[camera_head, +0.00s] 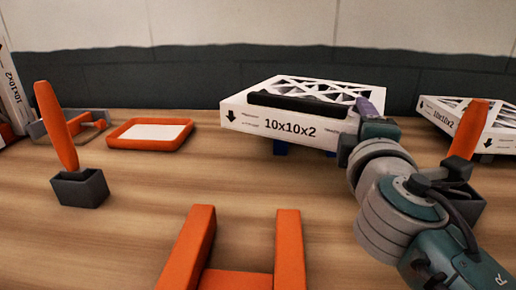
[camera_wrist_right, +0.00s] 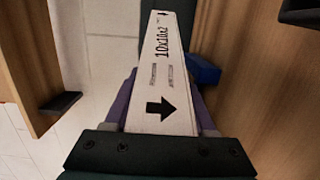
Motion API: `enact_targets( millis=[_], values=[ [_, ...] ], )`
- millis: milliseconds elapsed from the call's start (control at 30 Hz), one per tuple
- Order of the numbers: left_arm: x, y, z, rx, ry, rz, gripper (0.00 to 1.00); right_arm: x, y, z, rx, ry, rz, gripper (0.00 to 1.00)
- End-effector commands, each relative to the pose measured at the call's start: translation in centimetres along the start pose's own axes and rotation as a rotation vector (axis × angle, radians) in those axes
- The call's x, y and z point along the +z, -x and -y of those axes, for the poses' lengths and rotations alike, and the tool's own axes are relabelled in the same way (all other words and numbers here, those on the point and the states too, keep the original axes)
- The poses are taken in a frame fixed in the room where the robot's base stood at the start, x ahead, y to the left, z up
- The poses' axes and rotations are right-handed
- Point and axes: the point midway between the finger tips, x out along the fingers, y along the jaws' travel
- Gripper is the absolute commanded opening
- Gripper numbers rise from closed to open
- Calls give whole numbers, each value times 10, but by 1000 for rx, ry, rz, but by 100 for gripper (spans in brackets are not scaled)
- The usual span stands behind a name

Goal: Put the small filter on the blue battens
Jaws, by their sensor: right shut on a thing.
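The small filter (camera_head: 250,122) is a white box marked 10x10x2 with a lattice top, at the centre back in the head view. A dark bar lies across its top near the front edge. Its labelled side (camera_wrist_right: 160,60) shows in the right wrist view between purple fingers. My right gripper (camera_head: 360,118) is shut on the filter's right end. Parts of the blue battens (camera_head: 281,148) show directly beneath the filter, and a blue piece (camera_wrist_right: 204,70) shows beside it in the wrist view. Whether the filter touches them I cannot tell. My left gripper is not in view.
Another white filter (camera_head: 442,112) is at the right. A third box (camera_head: 14,90) stands at the far left. Orange battens (camera_head: 288,245) are in front. An orange-rimmed tray (camera_head: 150,133) and upright orange handles in grey holders (camera_head: 82,188) stand on the wooden table (camera_head: 140,235).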

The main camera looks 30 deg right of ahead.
Motion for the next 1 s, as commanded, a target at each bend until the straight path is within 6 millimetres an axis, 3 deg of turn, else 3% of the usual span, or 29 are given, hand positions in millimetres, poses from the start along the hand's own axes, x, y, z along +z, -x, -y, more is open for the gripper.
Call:
enact_targets(
  millis=[333, 800, 833, 1000],
  values=[
    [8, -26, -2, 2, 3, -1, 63, 0, 0, 45, 1, -1, 0, 0],
    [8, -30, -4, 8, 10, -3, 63, 0, 0, 52, 3, -2, 0, 0],
    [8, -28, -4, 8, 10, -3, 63, 0, 0, 50, 1, -1, 0, 59],
    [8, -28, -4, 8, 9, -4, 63, 0, 0, 50, 1, -1, 0, 78]
  ],
)
